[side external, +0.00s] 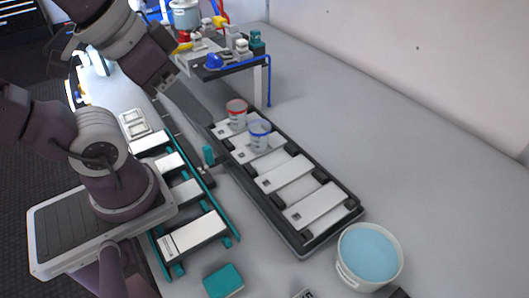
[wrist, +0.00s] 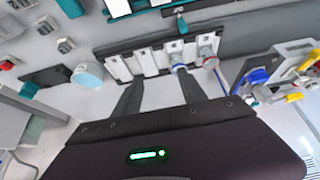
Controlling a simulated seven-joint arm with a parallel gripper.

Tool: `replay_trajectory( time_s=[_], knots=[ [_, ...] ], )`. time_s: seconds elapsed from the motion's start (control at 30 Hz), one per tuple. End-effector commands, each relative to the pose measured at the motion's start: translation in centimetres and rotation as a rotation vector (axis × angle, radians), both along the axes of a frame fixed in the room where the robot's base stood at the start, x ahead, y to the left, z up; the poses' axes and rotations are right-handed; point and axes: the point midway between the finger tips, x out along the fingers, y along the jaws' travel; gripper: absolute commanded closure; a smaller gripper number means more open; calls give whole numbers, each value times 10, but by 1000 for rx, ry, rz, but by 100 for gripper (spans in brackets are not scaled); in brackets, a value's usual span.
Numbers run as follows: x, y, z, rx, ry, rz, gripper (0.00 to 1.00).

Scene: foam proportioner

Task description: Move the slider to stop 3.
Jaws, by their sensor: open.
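A small upright teal handle (side external: 208,154), which looks like the slider, stands beside the left long edge of the black tray. It also shows in the wrist view (wrist: 182,24), beyond the tray. I cannot read any stop numbers, so I cannot tell at which stop it stands. My gripper (wrist: 159,76) is open, with its two dark fingers apart and nothing between them. In the side view its fingers (side external: 198,108) hang above the far end of the tray, apart from the teal handle. The fingertips are hard to make out there.
The black tray (side external: 276,219) holds several white plates, a red-rimmed cup (side external: 236,116) and a blue-rimmed cup (side external: 259,137) near my fingers. A bucket of blue liquid (side external: 369,254) stands at the near end. A teal-railed rack (side external: 228,228) lies left. The grey table right of the tray is clear.

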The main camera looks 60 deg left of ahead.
Motion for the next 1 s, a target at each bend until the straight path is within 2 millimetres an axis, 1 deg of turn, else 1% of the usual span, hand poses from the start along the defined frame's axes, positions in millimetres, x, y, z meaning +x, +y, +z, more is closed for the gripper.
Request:
replay_trajectory(
  time_s=[0.17,0.2,0.37,0.43,0.47,0.53,0.57,0.6,0.67,0.7,0.77,0.8,0.9,1.0],
  knots=[
    [0,0,0,0,0,0,51],
    [0,0,0,0,0,0,53],
    [0,0,0,0,0,0,84],
    [4,-1,0,16,9,-22,98],
    [8,-3,-1,38,22,-51,100],
    [28,-12,-4,115,71,-182,100],
    [40,-18,-8,153,100,-267,100],
    [57,-29,-15,204,140,-401,100],
    [83,-51,-30,254,192,-626,100],
    [97,-67,-43,267,218,-779,100],
    [116,-93,-62,263,234,-995,100],
    [125,-110,-74,246,232,-1124,100],
    [139,-146,-95,187,193,-1373,100],
    [146,-169,-106,138,145,-1513,100]
  ],
)
